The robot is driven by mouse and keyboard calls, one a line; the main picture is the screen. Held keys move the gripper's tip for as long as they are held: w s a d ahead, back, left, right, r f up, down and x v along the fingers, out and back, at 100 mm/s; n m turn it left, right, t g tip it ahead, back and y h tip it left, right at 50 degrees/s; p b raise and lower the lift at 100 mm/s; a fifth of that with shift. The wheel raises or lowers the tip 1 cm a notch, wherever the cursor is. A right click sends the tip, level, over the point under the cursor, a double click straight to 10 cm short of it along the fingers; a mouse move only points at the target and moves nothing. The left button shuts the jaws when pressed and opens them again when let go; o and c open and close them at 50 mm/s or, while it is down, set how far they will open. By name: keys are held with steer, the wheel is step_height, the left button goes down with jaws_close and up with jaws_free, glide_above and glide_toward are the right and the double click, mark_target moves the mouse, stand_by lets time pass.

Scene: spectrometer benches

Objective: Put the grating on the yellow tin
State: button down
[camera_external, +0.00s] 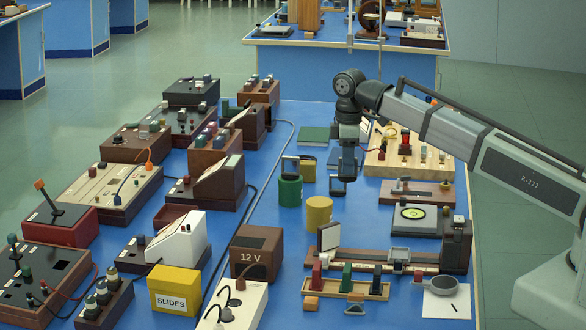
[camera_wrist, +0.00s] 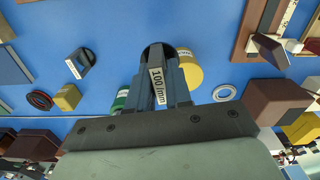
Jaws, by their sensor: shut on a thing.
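My gripper (camera_external: 347,165) is shut on the grating (camera_external: 338,187), a small dark piece whose label in the wrist view (camera_wrist: 158,87) reads "100 /mm". The gripper points down and holds the grating over the blue bench top. How high it hangs is hard to tell. The yellow tin (camera_external: 319,213) stands upright just in front and to the left of the grating in the external view. In the wrist view the tin (camera_wrist: 191,72) is right beside the grating, partly hidden by the fingers. The tin's visible top looks bare.
An olive box (camera_external: 308,169) is behind. Another dark labelled piece (camera_wrist: 80,65) stands nearby.

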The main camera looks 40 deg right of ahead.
steer(key=w+a+r, duration=0.2)
steer(key=a+r, duration=0.4)
steer(key=a, duration=0.2)
steer(key=m, duration=0.2)
glide_above(319, 201)
steer(key=shift+f, duration=5.15)
steer(key=shift+f, duration=0.15)
steer(key=c, duration=1)
jaws_free()
steer(key=shift+c, duration=0.2)
step_height(319, 201, up, 12)
